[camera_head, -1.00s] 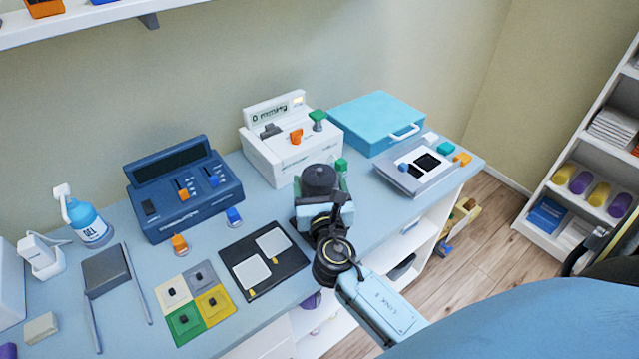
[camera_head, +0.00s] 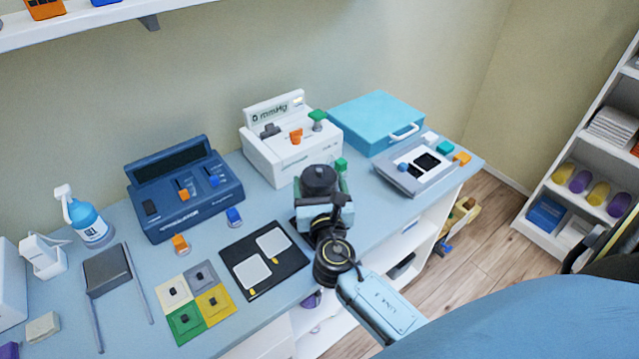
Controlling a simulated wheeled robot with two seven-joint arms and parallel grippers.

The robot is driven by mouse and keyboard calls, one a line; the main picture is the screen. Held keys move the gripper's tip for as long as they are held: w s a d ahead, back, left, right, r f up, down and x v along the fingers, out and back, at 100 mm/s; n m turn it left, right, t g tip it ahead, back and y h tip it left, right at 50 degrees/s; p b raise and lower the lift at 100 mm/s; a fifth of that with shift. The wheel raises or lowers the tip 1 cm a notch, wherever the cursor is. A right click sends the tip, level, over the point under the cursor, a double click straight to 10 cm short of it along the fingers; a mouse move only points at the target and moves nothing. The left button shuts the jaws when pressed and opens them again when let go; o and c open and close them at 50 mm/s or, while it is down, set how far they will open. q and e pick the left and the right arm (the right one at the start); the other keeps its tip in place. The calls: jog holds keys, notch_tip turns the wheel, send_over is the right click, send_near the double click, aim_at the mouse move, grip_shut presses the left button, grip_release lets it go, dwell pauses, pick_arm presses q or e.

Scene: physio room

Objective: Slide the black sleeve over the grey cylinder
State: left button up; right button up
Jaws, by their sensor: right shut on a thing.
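My right gripper (camera_head: 313,212) points down over the front of the blue desk, right of the black board. My own wrist covers its fingers. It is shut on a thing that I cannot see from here. I cannot make out the black sleeve or the grey cylinder; the area under my wrist is hidden. My left gripper is not in view.
The black board (camera_head: 239,262) with two white pads lies just left of my wrist. Behind stand a white device (camera_head: 290,165), a blue console (camera_head: 190,222) and a turquoise case (camera_head: 375,115). A grey tray-like device (camera_head: 405,187) lies right. Coloured tiles (camera_head: 185,325) lie front left.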

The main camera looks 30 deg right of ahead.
jog(key=shift+f+b, duration=0.35)
jog(key=shift+f, duration=0.05)
dwell(0.6)
dwell(0.3)
jog(key=o, duration=1.2)
jog(key=shift+s+a, duration=0.1)
jog(key=b+v, duration=0.1)
jog(key=v, duration=1.2)
jog(key=shift+s, duration=0.1)
